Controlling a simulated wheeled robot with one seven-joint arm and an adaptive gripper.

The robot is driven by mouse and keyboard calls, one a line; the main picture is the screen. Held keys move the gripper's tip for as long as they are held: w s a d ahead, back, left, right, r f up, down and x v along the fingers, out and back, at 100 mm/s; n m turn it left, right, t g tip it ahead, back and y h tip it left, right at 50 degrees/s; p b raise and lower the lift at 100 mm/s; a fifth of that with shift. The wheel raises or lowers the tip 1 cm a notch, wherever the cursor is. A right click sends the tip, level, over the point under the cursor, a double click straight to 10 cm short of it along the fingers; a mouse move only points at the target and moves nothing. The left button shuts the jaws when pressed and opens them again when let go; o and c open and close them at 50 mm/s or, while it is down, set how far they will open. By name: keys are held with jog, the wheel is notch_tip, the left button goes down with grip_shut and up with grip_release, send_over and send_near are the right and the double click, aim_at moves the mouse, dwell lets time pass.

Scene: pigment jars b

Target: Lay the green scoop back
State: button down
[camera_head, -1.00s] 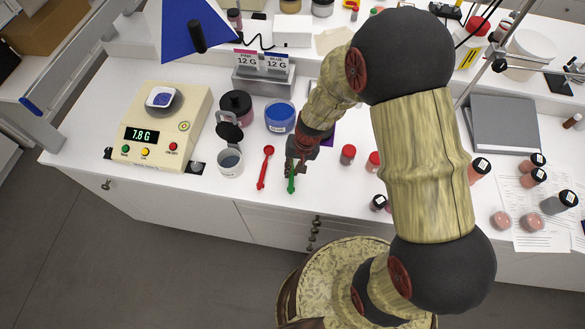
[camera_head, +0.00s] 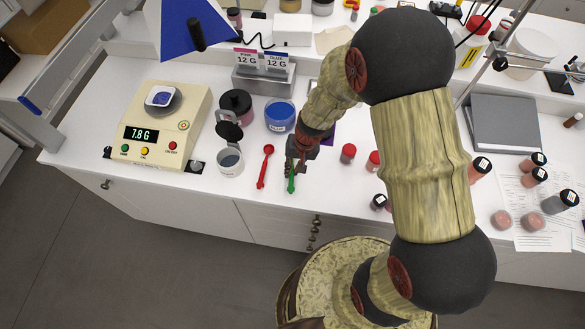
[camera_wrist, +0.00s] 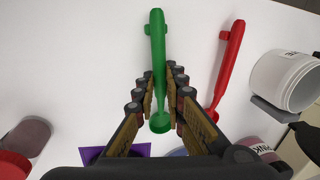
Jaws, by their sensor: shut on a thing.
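The green scoop (camera_wrist: 158,60) lies lengthwise between the fingers of my gripper (camera_wrist: 163,95) in the wrist view, its round bowl nearest the palm and its handle pointing away. In the head view the green scoop (camera_head: 291,183) shows just below my gripper (camera_head: 300,160), at the front part of the white table. My gripper is shut on the scoop. Whether the scoop touches the table is hard to tell. The red scoop (camera_head: 265,166) lies on the table just left of it, apart and roughly parallel; it also shows in the wrist view (camera_wrist: 228,60).
An open jar (camera_head: 230,162) stands left of the red scoop. A blue jar (camera_head: 280,117) stands behind. The scale (camera_head: 160,125) reads 7.8 G with a weighing dish on it. Small red-capped jars (camera_head: 348,153) stand right of my gripper. The table's front edge is close.

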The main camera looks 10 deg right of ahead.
aim_at(293, 170)
jog(key=shift+f, duration=0.15)
jog(key=c, duration=1.8)
grip_release()
jog(key=shift+o, duration=0.2)
jog(key=shift+r, duration=0.2)
jog(key=shift+a+p+v, duration=0.2)
jog(key=shift+p+v, duration=0.55)
jog(key=shift+v, duration=0.2)
jog(key=shift+a+p+v, duration=0.2)
jog(key=shift+p+v, duration=0.55)
jog(key=shift+v, duration=0.2)
jog(key=shift+a+p+v, duration=0.2)
jog(key=shift+p+v, duration=0.55)
jog(key=shift+v, duration=0.2)
jog(key=shift+w, duration=0.15)
